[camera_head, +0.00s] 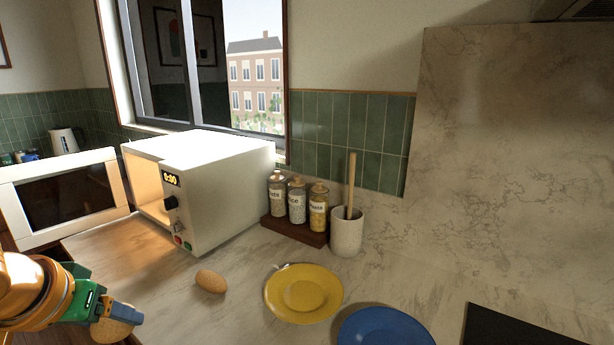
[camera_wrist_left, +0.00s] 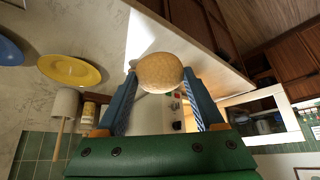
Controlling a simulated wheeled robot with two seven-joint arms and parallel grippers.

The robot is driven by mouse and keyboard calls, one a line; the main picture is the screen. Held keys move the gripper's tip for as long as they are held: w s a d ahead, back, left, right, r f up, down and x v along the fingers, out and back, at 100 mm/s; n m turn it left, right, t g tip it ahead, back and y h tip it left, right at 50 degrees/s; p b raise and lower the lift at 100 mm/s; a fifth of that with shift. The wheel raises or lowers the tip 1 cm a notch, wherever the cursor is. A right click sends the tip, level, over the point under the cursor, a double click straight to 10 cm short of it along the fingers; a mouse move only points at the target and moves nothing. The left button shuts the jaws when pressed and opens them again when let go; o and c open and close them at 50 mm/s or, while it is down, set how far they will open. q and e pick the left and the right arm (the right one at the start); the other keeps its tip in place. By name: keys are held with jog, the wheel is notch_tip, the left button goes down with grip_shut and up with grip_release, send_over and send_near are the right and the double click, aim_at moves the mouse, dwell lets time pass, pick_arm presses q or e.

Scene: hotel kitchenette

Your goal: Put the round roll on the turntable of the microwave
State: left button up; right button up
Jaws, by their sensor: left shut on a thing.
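My left gripper (camera_head: 118,318) is at the lower left of the head view, in front of the counter and below the microwave. It is shut on the round roll (camera_head: 108,331), a tan, seeded bun that the fingers partly cover. In the left wrist view the roll (camera_wrist_left: 160,72) sits between the two fingertips (camera_wrist_left: 160,80). The white microwave (camera_head: 222,190) stands on the counter with its door (camera_head: 70,195) swung wide open to the left. Its inside is lit, but the turntable is hidden from this angle. My right gripper is not in view.
An oblong roll (camera_head: 210,281) lies on the counter in front of the microwave. A yellow plate (camera_head: 303,293) and a blue plate (camera_head: 385,330) are to its right. Jars on a wooden stand (camera_head: 294,232) and a utensil crock (camera_head: 346,236) stand behind. The open door is near my left arm.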

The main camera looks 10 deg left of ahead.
pick_arm(q)
jog(key=w+d+f+m+h, duration=0.1)
jog(key=d+m+h, duration=0.1)
jog(key=d, duration=1.6)
jog(key=shift+w+d+m, duration=0.3)
jog(key=shift+d+m, duration=0.1)
jog(key=shift+m, duration=0.5)
jog(key=shift+a+f, duration=0.1)
jog(key=shift+f, duration=0.1)
